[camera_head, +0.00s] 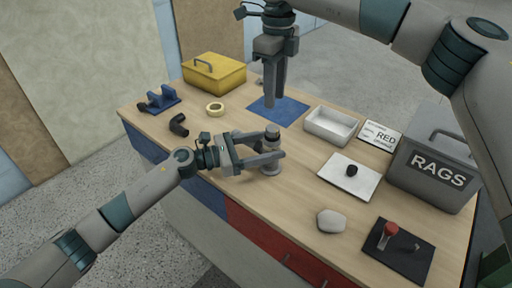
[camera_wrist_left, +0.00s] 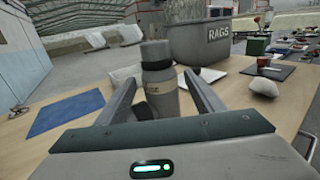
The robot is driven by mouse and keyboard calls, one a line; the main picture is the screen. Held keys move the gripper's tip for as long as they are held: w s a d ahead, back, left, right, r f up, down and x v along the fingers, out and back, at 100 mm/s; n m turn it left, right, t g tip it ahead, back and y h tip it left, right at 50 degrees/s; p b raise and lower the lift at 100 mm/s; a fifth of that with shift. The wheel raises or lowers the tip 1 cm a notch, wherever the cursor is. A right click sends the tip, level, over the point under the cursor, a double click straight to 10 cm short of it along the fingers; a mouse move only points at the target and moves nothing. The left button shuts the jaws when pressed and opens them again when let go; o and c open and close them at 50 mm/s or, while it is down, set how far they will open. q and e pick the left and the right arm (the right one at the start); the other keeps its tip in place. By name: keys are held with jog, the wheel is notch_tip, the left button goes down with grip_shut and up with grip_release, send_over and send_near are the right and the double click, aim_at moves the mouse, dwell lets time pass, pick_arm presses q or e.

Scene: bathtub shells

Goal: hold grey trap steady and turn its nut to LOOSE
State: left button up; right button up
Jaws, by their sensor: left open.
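The grey trap (camera_head: 270,162) stands upright near the middle of the table's front edge. Its grey top part, with a narrower neck band, rises above the fingers; which part is the nut is hard to tell. My left gripper (camera_head: 276,143) is open, with one finger on each side of the trap. The left wrist view shows the trap (camera_wrist_left: 160,88) between the fingers, with gaps beside it. Small marks on its body are unreadable. My right gripper (camera_head: 275,98) points down above the blue mat, behind the trap and apart from it. Its opening is unclear.
A blue mat (camera_head: 290,112), white tray (camera_head: 332,136), white pad with a black knob (camera_head: 336,179) and RAGS bin (camera_head: 403,178) lie behind and right. A yellow toolbox (camera_head: 214,84), tape roll (camera_head: 215,116) and black elbow (camera_head: 179,128) are left. A pale stone-like block (camera_head: 331,220) is front right.

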pick_arm(q)
jog(key=shift+w+d, duration=0.15)
jog(key=shift+d, duration=0.15)
